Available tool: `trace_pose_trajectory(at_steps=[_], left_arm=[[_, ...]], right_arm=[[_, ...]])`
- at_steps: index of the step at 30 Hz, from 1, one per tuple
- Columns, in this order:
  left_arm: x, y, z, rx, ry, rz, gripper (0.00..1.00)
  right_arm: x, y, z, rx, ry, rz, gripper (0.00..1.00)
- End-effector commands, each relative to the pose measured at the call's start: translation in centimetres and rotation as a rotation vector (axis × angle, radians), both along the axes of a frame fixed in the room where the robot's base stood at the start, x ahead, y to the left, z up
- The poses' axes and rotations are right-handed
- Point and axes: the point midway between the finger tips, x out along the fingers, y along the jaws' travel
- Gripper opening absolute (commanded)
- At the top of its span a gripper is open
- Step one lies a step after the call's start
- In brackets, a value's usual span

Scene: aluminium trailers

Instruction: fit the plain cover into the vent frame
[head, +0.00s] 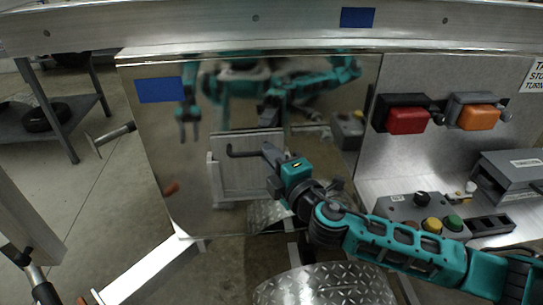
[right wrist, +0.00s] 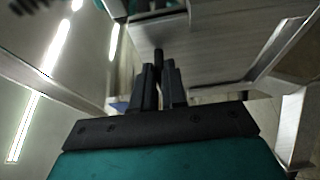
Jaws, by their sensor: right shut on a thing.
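The plain cover (head: 246,174) is a flat grey metal plate with a black bent handle (head: 240,151) on its face. My right gripper (head: 269,156) is shut on this handle. In the right wrist view, the two dark fingers (right wrist: 160,75) close on the black bar, with the plate (right wrist: 158,32) just beyond. Pale metal edges, which look like the vent frame (head: 214,182), show beside the cover's left side and below it. I cannot tell whether the cover is seated in it or stands in front. My left gripper shows only as a reflection.
A shiny mirror-like panel (head: 182,210) surrounds the spot and reflects my arms. To the right are red (head: 407,121) and orange (head: 476,118) lamps and a button box (head: 428,213). A tread-plate fender (head: 322,287) lies below. A dark shelf (head: 62,115) stands at left.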

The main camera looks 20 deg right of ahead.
Motion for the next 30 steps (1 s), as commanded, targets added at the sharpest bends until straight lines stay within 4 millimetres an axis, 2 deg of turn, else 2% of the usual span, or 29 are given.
trace_pose_trajectory(at_steps=[26, 27, 30], left_arm=[[0.0, 0.0, -2.0, -0.001, 0.001, 0.001, 0.42], [0.0, 0.0, -2.0, -0.001, 0.001, 0.001, 0.42], [0.0, 0.0, -1.9, -0.001, 0.001, 0.001, 0.42]], right_arm=[[0.0, 0.0, -2.1, 0.0, -0.002, 0.001, 0.0], [0.0, 0.0, -2.1, 0.0, -0.002, 0.001, 0.14], [0.0, 0.0, -2.1, 0.0, -0.001, 0.001, 0.24]])
